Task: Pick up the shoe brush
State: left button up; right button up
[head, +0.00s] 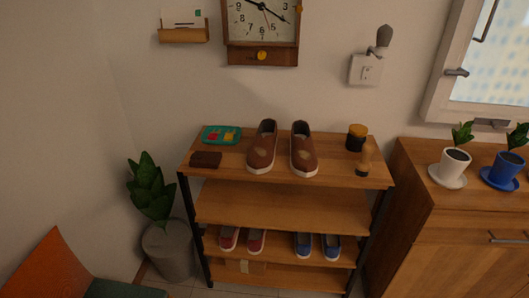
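A wooden shelf rack (290,210) stands against the wall. On its top, near the right front edge, is a small tan upright piece with a darker base (363,163), which looks like a brush. At the left front of the top lies a dark brown flat block (206,159), which could be a brush or a wallet. I cannot tell for certain which of the two is the shoe brush. Neither of my grippers is in view.
Brown shoes (262,147) stand mid-top, between a teal tray (221,135) and a dark jar with an orange top (357,137). Smaller shoes (256,241) sit below. A potted plant (167,248) stands left, a wooden cabinet (450,235) right.

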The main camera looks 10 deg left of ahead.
aim_at(363, 166)
jog(key=l+u, duration=0.1)
jog(key=u, duration=0.4)
jog(key=l+u, duration=0.15)
jog(key=u, duration=0.3)
jog(key=l+u, duration=0.25)
jog(key=l, duration=0.15)
jog(key=k+l+u, duration=0.1)
jog(key=l+u, duration=0.2)
jog(key=k+l+u, duration=0.25)
jog(key=l, duration=0.2)
jog(key=k+l, duration=0.1)
jog(key=l, duration=0.25)
jog(key=k+l+u, duration=0.1)
jog(key=l, duration=0.3)
jog(key=k+l+u, duration=0.1)
jog(key=l, duration=0.25)
jog(key=k+l, duration=0.2)
jog(key=l, duration=0.15)
jog(key=k+l+z, duration=0.15)
jog(key=z, duration=0.15)
jog(key=k, duration=0.05)
